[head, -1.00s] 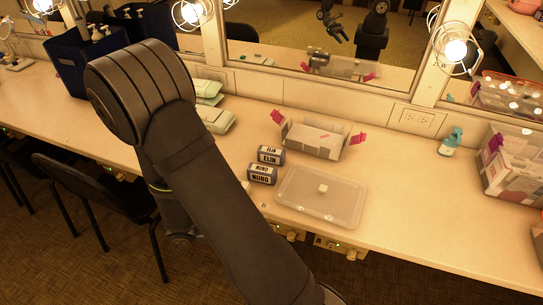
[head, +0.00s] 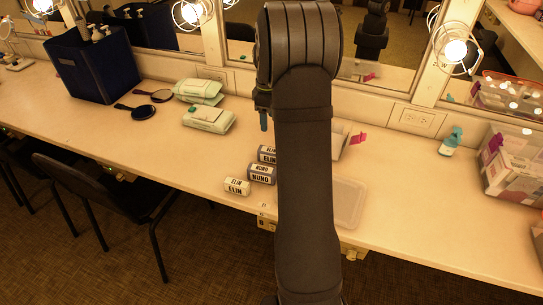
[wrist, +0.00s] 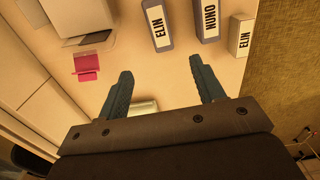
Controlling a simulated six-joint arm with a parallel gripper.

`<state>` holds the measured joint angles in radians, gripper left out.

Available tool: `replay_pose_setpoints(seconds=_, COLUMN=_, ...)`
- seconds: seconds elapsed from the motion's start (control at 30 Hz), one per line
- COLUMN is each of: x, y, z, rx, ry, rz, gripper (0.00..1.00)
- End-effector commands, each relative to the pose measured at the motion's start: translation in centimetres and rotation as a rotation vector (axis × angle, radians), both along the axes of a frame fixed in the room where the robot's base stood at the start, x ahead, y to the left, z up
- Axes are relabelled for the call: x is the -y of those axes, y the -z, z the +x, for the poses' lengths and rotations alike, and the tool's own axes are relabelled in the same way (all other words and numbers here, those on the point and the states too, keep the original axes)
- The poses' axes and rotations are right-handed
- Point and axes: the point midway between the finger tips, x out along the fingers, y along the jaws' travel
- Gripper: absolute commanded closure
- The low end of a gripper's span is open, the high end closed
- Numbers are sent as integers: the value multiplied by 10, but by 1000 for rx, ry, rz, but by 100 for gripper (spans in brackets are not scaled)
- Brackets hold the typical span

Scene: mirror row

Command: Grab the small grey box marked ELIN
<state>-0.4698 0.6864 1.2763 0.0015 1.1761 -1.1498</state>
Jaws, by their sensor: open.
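A small grey box with a white ELIN label (head: 267,154) stands at the back of a short row on the counter, partly hidden by my arm. It also shows in the wrist view (wrist: 158,25). A grey NUNO box (head: 262,174) is beside it, nearer the front edge. A cream box also marked ELIN (head: 236,187) is at the front end; the wrist view shows it at the right (wrist: 243,32). My gripper (wrist: 160,68) is open and empty, above the counter, apart from the boxes. In the head view one blue finger shows behind the grey ELIN box.
A clear lidded tray (head: 350,203) and an open bin (head: 340,143) are partly behind my arm; a pink tab (wrist: 87,66) sticks out from the bin. Pale green packs (head: 208,118) and hand mirrors (head: 143,112) lie left. The mirror wall is behind. Counter left of the boxes is clear.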

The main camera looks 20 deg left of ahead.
Motion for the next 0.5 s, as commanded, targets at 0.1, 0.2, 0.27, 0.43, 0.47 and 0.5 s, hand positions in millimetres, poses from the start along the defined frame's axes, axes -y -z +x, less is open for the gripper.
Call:
replay_pose_setpoints(seconds=0.1, x=0, y=21, z=-1, rx=-5, ry=0, rz=-2, gripper=38)
replay_pose_setpoints(seconds=0.2, x=1, y=44, z=-1, rx=-6, ry=0, rz=-3, gripper=38)
replay_pose_setpoints(seconds=0.27, x=1, y=58, z=-1, rx=-6, ry=-1, rz=-3, gripper=38)
replay_pose_setpoints(seconds=0.43, x=1, y=93, z=-2, rx=-5, ry=-1, rz=-3, gripper=38)
replay_pose_setpoints(seconds=0.47, x=1, y=98, z=-2, rx=-5, ry=-1, rz=-3, gripper=38)
replay_pose_setpoints(seconds=0.5, x=1, y=104, z=-1, rx=-5, ry=-1, rz=-3, gripper=38)
